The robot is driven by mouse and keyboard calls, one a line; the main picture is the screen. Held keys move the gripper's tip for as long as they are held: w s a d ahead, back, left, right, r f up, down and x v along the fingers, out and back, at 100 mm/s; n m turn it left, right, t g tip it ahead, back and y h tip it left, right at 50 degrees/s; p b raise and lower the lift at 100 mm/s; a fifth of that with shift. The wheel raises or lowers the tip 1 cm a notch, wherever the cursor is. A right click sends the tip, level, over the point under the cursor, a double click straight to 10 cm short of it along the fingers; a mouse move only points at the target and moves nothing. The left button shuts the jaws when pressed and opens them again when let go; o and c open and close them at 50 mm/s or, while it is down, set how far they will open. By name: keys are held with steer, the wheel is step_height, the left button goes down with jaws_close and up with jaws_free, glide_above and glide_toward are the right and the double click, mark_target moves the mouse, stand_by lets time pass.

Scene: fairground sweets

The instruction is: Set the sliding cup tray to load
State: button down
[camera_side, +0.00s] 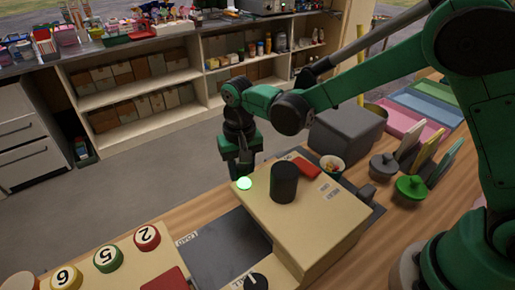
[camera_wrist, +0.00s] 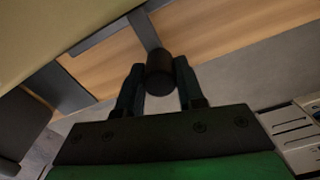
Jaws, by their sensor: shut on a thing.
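My gripper (camera_side: 240,172) is at the far side of a beige machine (camera_side: 330,225), low beside its back left corner. In the wrist view my gripper (camera_wrist: 159,85) has its two fingers on either side of a dark round knob (camera_wrist: 160,70) and is shut on it. The knob sits at the end of a dark bar (camera_wrist: 143,28) over the wooden counter. In the side view the knob is hidden. A dark flat strip (camera_side: 225,248) lies left of the machine, beside a white LOAD label (camera_side: 187,240). I cannot tell which part is the tray itself.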

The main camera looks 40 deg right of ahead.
steer(key=a, duration=1.1)
steer(key=shift+a, duration=0.25)
steer(key=shift+w, duration=0.1)
steer(key=c, duration=0.5)
jaws_free()
steer(key=shift+c, duration=0.2)
step_height(320, 180, up, 6)
steer(key=shift+f, duration=0.15)
